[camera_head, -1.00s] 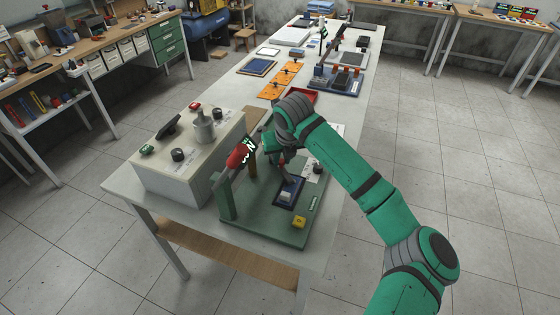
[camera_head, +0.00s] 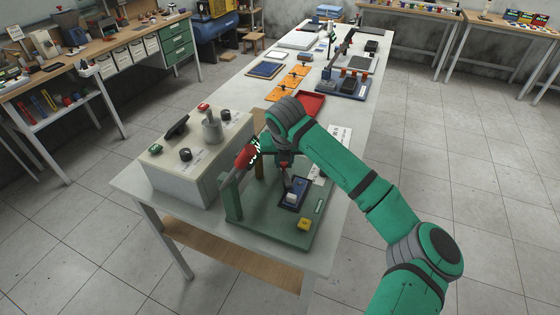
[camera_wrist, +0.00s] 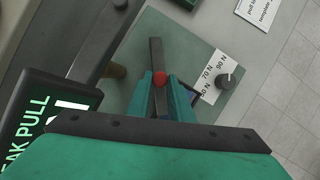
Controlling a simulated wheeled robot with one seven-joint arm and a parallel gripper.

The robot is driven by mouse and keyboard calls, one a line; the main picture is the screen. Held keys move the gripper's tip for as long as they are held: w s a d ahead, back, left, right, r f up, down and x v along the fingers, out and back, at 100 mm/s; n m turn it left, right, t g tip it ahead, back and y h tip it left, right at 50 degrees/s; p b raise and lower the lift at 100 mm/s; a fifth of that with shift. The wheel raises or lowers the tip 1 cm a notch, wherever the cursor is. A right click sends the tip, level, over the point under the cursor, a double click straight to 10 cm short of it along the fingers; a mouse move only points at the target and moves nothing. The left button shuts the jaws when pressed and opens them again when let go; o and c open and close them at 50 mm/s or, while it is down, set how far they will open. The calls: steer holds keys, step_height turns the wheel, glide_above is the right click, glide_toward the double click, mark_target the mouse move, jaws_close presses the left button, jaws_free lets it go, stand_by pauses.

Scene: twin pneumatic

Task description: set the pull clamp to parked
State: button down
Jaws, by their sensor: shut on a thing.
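The pull clamp is on the green fixture plate (camera_head: 265,228) at the near end of the table. In the wrist view its red ball knob (camera_wrist: 160,78) sits on a dark bar (camera_wrist: 155,50), between the tips of my teal fingers. My gripper (camera_wrist: 163,90) is shut on the knob. In the head view my gripper (camera_head: 283,160) is over the plate, partly hidden by my arm, with a dark lever below it beside a dark blue block (camera_head: 299,188). The lower part of the clamp is hidden in the wrist view by my fingers.
A pale control box (camera_head: 195,165) stands left of the plate. A lit "PEAK PULL" display (camera_wrist: 40,125) and a red cylinder (camera_head: 244,157) are close left of my gripper. A red tray (camera_head: 309,104) lies behind.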

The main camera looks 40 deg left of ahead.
steer(key=shift+s+a+r, duration=0.1)
steer(key=shift+s+a, duration=0.05)
steer(key=shift+a, duration=0.05)
steer(key=c, duration=1.6)
jaws_free()
steer(key=shift+d, duration=0.1)
steer(key=v, duration=1)
steer(key=shift+s+r, duration=0.2)
steer(key=shift+r, duration=0.1)
steer(key=shift+c, duration=0.4)
